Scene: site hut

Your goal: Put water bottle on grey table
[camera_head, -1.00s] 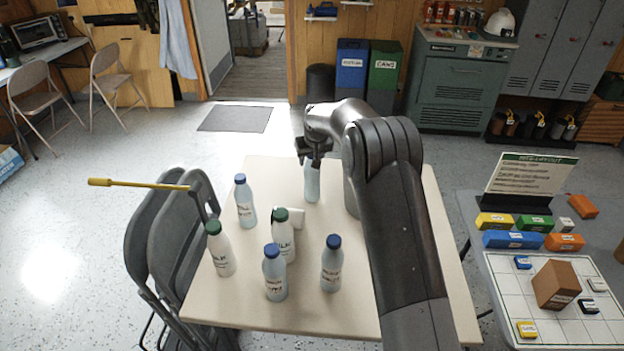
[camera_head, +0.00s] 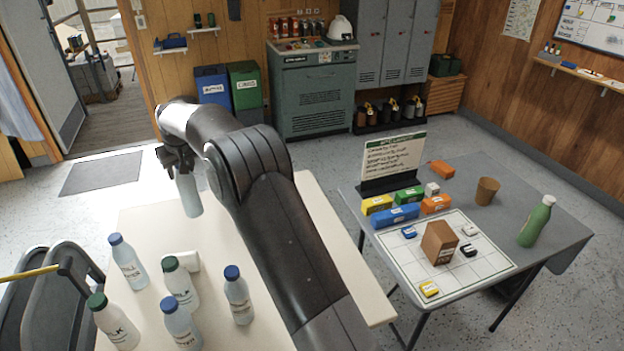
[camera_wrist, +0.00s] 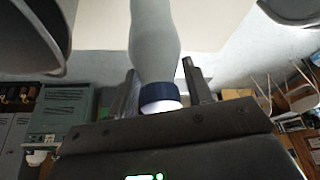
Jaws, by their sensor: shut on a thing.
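My gripper (camera_head: 181,172) is shut on a pale water bottle (camera_head: 189,198), near the far edge of the cream table. The bottle hangs slightly tilted below my gripper; whether its base clears the tabletop is hard to tell. In the wrist view the bottle (camera_wrist: 155,45) has a dark blue cap (camera_wrist: 160,94) between my fingers. The grey table (camera_head: 572,236) stands to the right, apart from my gripper. Other bottles with blue caps, such as one at the front right (camera_head: 238,296), and with green caps (camera_head: 182,284) stand on the cream table (camera_head: 235,328).
The grey table bears a gridded mat (camera_head: 408,268) with a brown box (camera_head: 439,242), coloured blocks (camera_head: 397,216), a sign (camera_head: 393,158), a brown cup (camera_head: 487,191) and a green bottle (camera_head: 537,222). Bare surface shows around the cup. Grey folding chairs (camera_head: 40,310) stand left.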

